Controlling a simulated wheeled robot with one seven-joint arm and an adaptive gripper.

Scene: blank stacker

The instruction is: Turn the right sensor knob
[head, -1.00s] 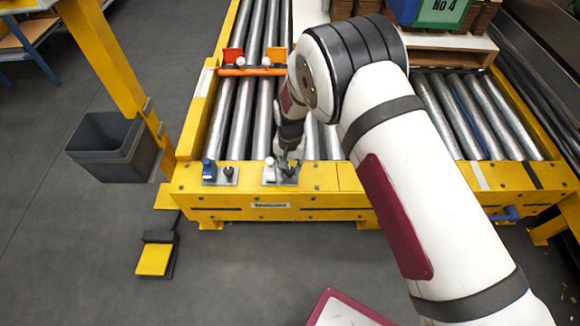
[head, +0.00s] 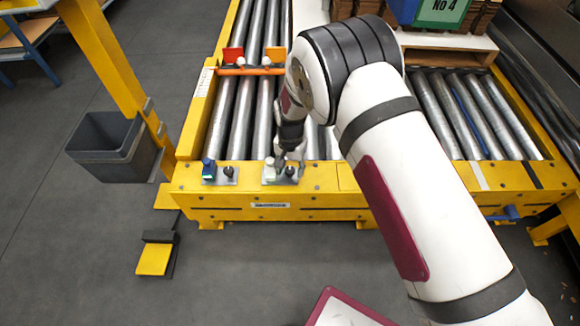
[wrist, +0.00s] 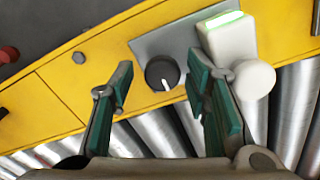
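The right sensor knob (wrist: 162,72) is a round black dial with a white pointer line, on a grey plate (wrist: 150,45). In the wrist view it lies between my fingertips, beyond them, with gaps at both sides. In the head view the knob (head: 290,171) sits on the yellow front rail, just below my gripper (head: 284,156). My gripper (wrist: 157,82) is open, with green-padded fingers and nothing between the pads. A white sensor with a green lit top (wrist: 222,35) stands right of the knob in the wrist view, close to the right finger.
A second plate with a blue sensor (head: 208,167) and another black knob (head: 228,171) is to the left on the yellow rail (head: 330,178). Metal rollers (head: 240,115) lie behind. A grey bin (head: 105,145) stands at left.

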